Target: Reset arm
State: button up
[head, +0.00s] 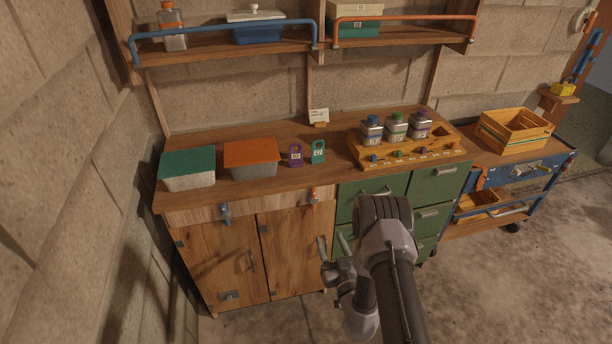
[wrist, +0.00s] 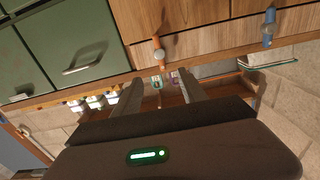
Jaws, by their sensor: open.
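My gripper (head: 333,243) is open and empty, in front of the cabinet and below the worktop edge in the head view. In the wrist view my gripper (wrist: 158,82) shows two fingers spread apart with nothing held between them. The wrist picture looks upside down, with the cabinet fronts at the top. The arm reaches from the bottom of the head view and bends at a dark joint. It hides part of the green drawers (head: 365,203).
The worktop (head: 222,198) holds a green-lidded box (head: 188,180), an orange-lidded box (head: 253,170), a purple tag (head: 296,156), a teal tag (head: 318,152) and a wooden rack (head: 440,157) with three bottles. A blue cart (head: 530,172) stands at right. Floor (head: 520,275) is clear at lower right.

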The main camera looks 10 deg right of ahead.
jog(key=s+a+r+n+g+y, duration=0.2)
jog(key=a+r+n+g+y, duration=0.2)
jog(key=a+r+n+y, duration=0.7)
jog(key=s+a+r+n+g+y, duration=0.2)
jog(key=a+r+n+g+y, duration=0.2)
jog(key=a+r+n, duration=0.85)
jog(key=s+r+n+g+h, duration=0.3)
jog(key=s+r+n+g, duration=0.15)
jog(key=s+n, duration=0.75)
jog(key=s+r+n+g+h, duration=0.2)
jog(key=s+r+n+g, duration=0.25)
jog(key=s+n, duration=0.75)
jog(key=s+d+n+t+h, duration=0.1)
jog(key=d+n+t+h, duration=0.1)
jog(key=d+n+h, duration=0.2)
jog(key=s+d+n+t+h, duration=0.1)
jog(key=d+n+h, duration=0.4)
jog(key=d+n, duration=0.5)
jog(key=n+t, duration=0.1)
jog(key=n, duration=0.4)
jog(key=shift+s+r+n+t, duration=0.35)
jog(key=shift+r+t, duration=0.05)
